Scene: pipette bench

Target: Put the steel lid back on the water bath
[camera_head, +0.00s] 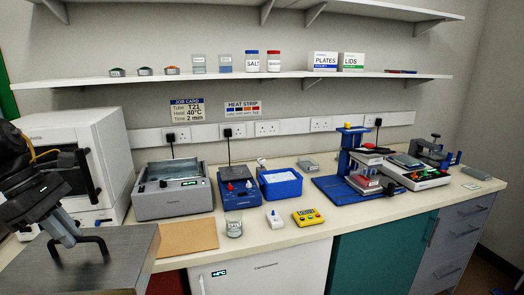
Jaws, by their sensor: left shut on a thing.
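The grey water bath (173,205) stands on the bench left of centre, its top open and a small green display on its front. The steel lid (125,260) is at the lower left, near the camera, a flat brushed plate with a black bar handle. My left gripper (80,240) is shut on that handle and holds the lid in front of and to the left of the bath, apart from it. The lid's near and left parts run out of the picture. My right gripper is not in view.
A white cabinet-like machine (75,150) stands left of the bath. A brown board (188,239) lies in front of the bath, with a glass beaker (234,228) beside it. A blue device (239,196) stands close at the bath's right. A shelf (200,83) runs above.

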